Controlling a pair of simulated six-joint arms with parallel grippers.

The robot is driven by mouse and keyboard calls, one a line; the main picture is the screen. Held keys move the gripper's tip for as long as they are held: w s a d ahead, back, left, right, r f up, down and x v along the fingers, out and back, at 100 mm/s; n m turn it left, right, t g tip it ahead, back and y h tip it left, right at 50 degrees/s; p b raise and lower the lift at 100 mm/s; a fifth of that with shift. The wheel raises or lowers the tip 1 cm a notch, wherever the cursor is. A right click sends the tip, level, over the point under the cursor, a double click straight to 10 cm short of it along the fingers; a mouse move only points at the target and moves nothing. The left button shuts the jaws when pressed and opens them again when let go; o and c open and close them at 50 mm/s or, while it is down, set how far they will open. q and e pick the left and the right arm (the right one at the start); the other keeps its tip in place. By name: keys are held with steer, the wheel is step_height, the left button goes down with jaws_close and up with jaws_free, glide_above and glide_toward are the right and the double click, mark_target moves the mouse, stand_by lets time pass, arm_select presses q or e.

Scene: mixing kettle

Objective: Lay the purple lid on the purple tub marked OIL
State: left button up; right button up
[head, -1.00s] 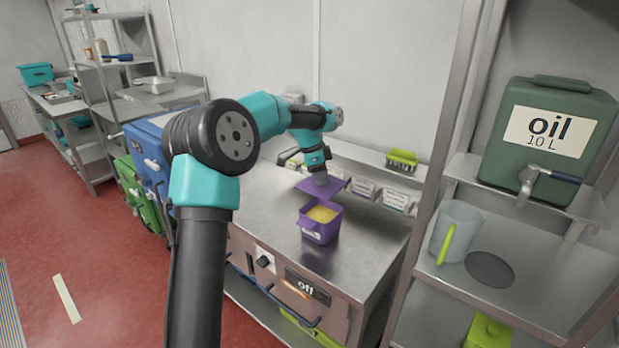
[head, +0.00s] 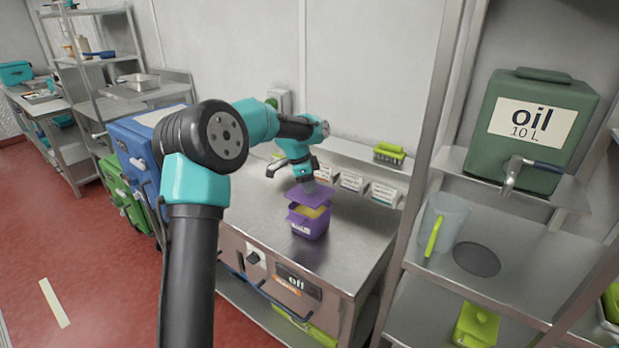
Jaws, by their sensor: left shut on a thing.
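The purple tub (head: 309,228) stands on the steel counter with yellow contents showing at its top. A small white label is on its front, too small to read. The purple lid (head: 311,194) is just above the tub, over its back part, and the yellow still shows below the lid's front edge. My left gripper (head: 309,185) is shut on the lid from above. I cannot tell whether the lid touches the tub's rim. My right gripper is not in view.
The steel counter (head: 345,255) is clear around the tub.

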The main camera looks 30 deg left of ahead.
arm_select(q)
steer(key=shift+f, duration=0.4)
steer(key=shift+f, duration=1)
steer(key=shift+f, duration=0.35)
steer(key=shift+f, duration=0.2)
stand_by(0.7)
steer(key=o, duration=1.5)
steer(key=shift+r, duration=0.1)
steer(key=shift+v, duration=3.4)
